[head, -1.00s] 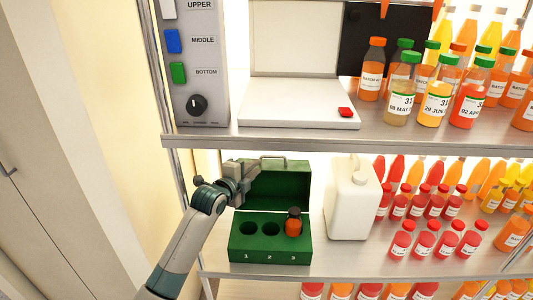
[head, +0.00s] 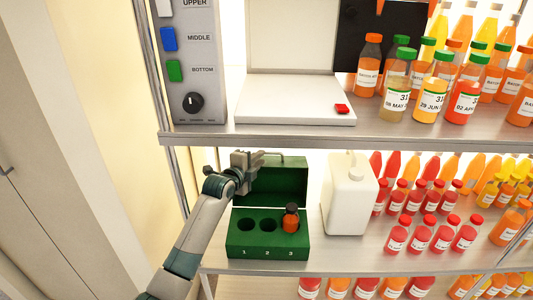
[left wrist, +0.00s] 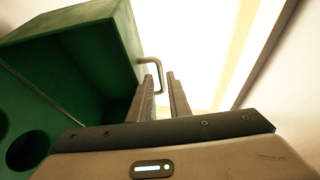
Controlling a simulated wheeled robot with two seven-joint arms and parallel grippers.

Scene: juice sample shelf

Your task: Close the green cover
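The green cover (head: 285,181) stands raised at the back of a green box (head: 236,239) on the lower shelf. A metal handle (head: 277,154) is on the cover's top edge. My left gripper (head: 257,158) is at the cover's upper left, close to the handle. In the left wrist view, the two fingers (left wrist: 163,94) are apart with a gap between them. The handle (left wrist: 157,68) shows just beyond the left finger, and the cover (left wrist: 85,50) fills the upper left. I cannot tell whether finger and handle touch. My right gripper is in neither view.
A dark-capped orange bottle (head: 290,218) stands in slot 3; slots 1 and 2 are empty. A white jug (head: 348,196) stands right of the box. The upper shelf edge (head: 330,137) is just above my gripper. Small red-capped bottles (head: 420,238) fill the right.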

